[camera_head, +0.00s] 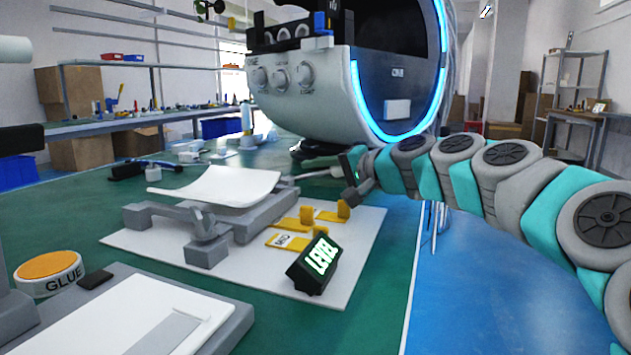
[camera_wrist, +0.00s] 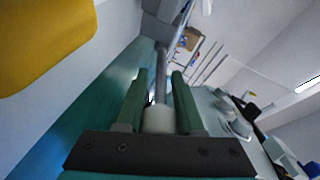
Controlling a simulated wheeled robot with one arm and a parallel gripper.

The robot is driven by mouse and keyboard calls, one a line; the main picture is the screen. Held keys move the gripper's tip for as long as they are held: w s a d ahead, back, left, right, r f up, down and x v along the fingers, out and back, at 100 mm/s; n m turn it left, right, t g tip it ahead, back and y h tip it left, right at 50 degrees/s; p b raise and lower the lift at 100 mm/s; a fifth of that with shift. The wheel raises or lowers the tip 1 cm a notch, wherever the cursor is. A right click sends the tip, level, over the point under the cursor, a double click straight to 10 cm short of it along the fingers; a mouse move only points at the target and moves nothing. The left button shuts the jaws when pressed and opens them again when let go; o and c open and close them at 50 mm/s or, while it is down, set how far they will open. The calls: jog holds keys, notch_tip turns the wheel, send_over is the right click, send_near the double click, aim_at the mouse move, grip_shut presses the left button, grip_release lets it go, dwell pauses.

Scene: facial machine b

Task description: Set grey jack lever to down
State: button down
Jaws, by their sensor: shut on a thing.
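The grey jack (camera_head: 235,222) stands on a white board and carries a curved white plate (camera_head: 218,186). Its grey lever (camera_head: 316,174) appears as a thin rod reaching right towards my gripper (camera_head: 345,180). In the wrist view the lever (camera_wrist: 162,75) runs from a grey body at the top down between the two green fingers of my gripper (camera_wrist: 157,105). The fingers are shut on its pale end knob (camera_wrist: 158,119). The knob's far side is hidden, and in the head view my wrist hides the grip.
A black LEVEL sign (camera_head: 314,262) stands at the board's front right, near yellow tabs (camera_head: 283,239). A large round white machine (camera_head: 345,75) rises behind my gripper. Blue floor (camera_head: 480,290) is clear at right.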

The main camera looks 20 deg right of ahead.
aim_at(341, 174)
jog(key=shift+f, duration=0.1)
dwell(0.4)
jog(key=c, duration=0.5)
grip_release()
jog(key=shift+c, duration=0.2)
jog(key=shift+f+v, duration=0.2)
jog(key=shift+v, duration=3.7)
